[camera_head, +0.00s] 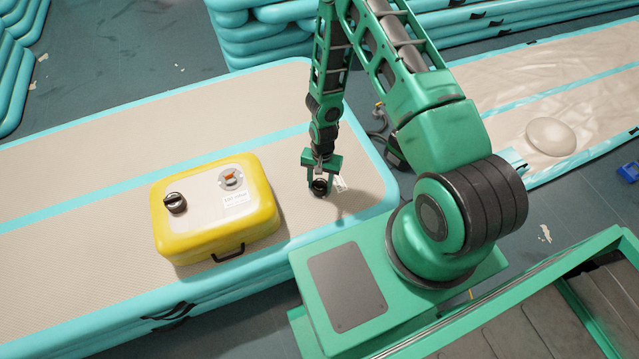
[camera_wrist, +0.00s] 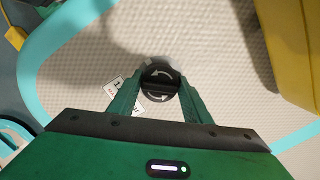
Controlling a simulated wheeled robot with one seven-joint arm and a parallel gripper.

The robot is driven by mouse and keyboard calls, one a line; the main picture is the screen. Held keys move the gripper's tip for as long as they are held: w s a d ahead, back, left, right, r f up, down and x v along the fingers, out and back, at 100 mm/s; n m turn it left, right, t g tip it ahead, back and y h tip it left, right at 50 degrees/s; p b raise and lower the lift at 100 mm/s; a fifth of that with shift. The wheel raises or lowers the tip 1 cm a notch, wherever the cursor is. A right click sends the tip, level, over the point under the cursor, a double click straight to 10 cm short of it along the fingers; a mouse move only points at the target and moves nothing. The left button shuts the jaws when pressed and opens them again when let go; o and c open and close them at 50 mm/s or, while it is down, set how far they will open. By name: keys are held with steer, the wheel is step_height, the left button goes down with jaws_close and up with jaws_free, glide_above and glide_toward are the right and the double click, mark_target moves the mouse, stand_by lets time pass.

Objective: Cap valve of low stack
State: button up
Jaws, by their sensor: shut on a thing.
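My gripper (camera_head: 320,184) points down over the near right end of the low stack (camera_head: 80,160), a beige inflatable track with teal edges. It is shut on a round black cap (camera_head: 319,188). In the wrist view the cap (camera_wrist: 159,82) sits between the fingertips and shows white curved arrows. A pale grey rim shows at its far edge. I cannot tell whether this is the valve, or whether the cap touches it. A white printed label (camera_head: 340,184) lies beside the cap.
A yellow case (camera_head: 195,245) stands on the track left of my gripper, with a black knob (camera_head: 174,203), an orange-centred grey fitting (camera_head: 231,180) and a handle. Taller teal stacks (camera_head: 255,40) stand behind. A flatter track (camera_head: 590,95) with a pale bulge lies right.

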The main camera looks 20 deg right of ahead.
stand_by(0.3)
steer(key=n, duration=0.4)
steer(key=shift+n, duration=0.4)
steer(key=o, duration=1.1)
step_height(320, 180, up, 11)
steer(key=w, duration=0.1)
steer(key=shift+w+d+f, duration=0.15)
